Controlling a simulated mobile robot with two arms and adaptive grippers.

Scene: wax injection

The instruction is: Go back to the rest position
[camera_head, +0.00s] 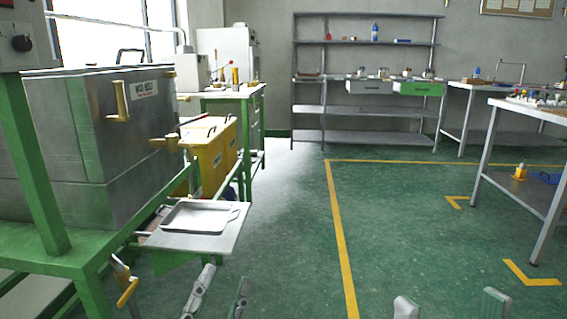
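My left gripper (226,276) shows at the bottom of the head view, left of the middle. Its two fingers point up the picture and stand apart, with only floor seen between them. My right gripper (449,297) shows at the bottom edge, right of the middle. Only its two fingertips are in view, wide apart, with nothing between them. The rest of both grippers is cut off by the lower edge. Neither gripper touches anything that I can see.
A grey wax machine (120,120) on a green frame (75,262) stands at the left. A metal tray (198,218) lies on its small side shelf (222,239). A workbench (485,150) is at the right, shelving (365,110) at the back. The green floor (420,235) between is clear.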

